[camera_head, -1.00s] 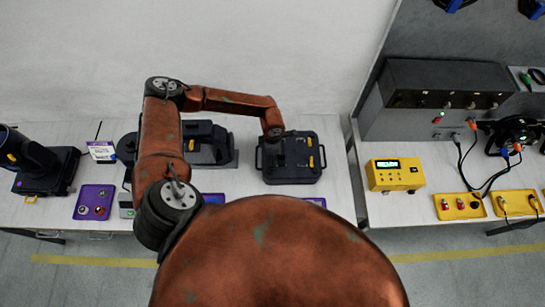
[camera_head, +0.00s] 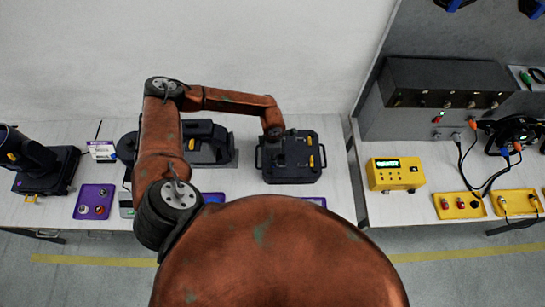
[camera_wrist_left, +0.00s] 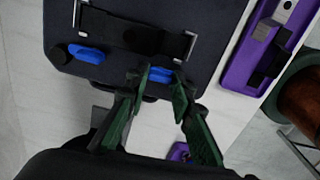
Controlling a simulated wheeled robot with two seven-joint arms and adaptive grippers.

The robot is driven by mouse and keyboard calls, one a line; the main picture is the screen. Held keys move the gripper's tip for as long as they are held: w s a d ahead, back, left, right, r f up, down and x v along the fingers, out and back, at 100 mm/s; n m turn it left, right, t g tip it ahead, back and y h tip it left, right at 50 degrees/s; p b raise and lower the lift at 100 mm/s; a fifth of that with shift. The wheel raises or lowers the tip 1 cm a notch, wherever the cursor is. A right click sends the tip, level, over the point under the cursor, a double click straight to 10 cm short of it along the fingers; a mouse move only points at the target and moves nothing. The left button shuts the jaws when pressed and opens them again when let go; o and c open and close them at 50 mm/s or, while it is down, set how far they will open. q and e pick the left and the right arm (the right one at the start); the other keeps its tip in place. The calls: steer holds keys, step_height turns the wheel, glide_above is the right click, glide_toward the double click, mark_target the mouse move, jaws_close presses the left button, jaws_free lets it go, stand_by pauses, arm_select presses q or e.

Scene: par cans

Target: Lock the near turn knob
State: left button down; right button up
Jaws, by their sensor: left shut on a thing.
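A dark case (camera_head: 290,176) with side handles stands on the left table, with small yellow parts (camera_head: 310,160) on its right side in the head view. The wrist view shows the dark case (camera_wrist_left: 115,20) close up, with a handle (camera_wrist_left: 140,35) and two knobs that look blue there. The far knob (camera_wrist_left: 87,54) is free. My left gripper (camera_wrist_left: 160,78) is shut on the near knob (camera_wrist_left: 158,72), one finger on each side, partly covering it. In the head view my left arm reaches over the case and its fingers are hard to make out. My right gripper is not in view.
Purple trays (camera_head: 82,212) lie along the table's front edge; one (camera_wrist_left: 236,80) is beside the case in the wrist view. A dark machine (camera_head: 208,150) stands left of the case. A yellow box (camera_head: 382,187) is on the right table, across a gap.

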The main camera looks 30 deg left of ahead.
arm_select(q)
steer(key=shift+f+n+b, duration=0.1)
steer(key=shift+n+b, duration=0.2)
steer(key=shift+n, duration=0.6)
steer(key=n+b, duration=0.1)
steer(key=n, duration=0.2)
steer(key=shift+n, duration=0.3)
steer(key=n+b, duration=0.1)
steer(key=n, duration=0.3)
steer(key=shift+s, duration=0.1)
steer(key=n, duration=0.4)
steer(key=shift+n+b, duration=0.35)
steer(key=shift+n, duration=1.55)
steer(key=c, duration=2)
jaws_free()
steer(key=shift+c, duration=0.2)
steer(key=o, duration=0.4)
steer(key=shift+c, duration=0.2)
steer(key=shift+r, duration=0.2)
